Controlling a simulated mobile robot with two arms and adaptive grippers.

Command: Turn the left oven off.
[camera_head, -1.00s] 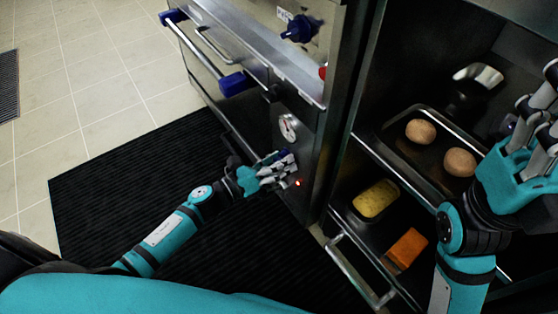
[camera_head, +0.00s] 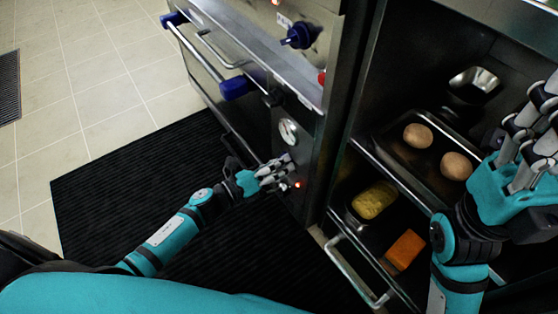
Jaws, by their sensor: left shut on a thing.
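The left oven (camera_head: 225,62) is a steel unit with a long handle with blue ends, a round gauge (camera_head: 288,132) and a lit red lamp (camera_head: 298,184) low on its front panel. My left gripper (camera_head: 275,173) is at that panel, below the gauge and just left of the lamp. Its fingers are closed around a control knob there, which they mostly hide. My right gripper (camera_head: 525,135) is raised at the right edge, in front of the open cabinet, with its fingers spread and nothing seen in them.
The open cabinet on the right holds a dark tray (camera_head: 408,172) with two round buns, a tin with yellow food (camera_head: 374,200) and an orange block (camera_head: 405,250). A metal bar handle (camera_head: 350,272) juts out below. A black mat (camera_head: 130,190) covers the floor.

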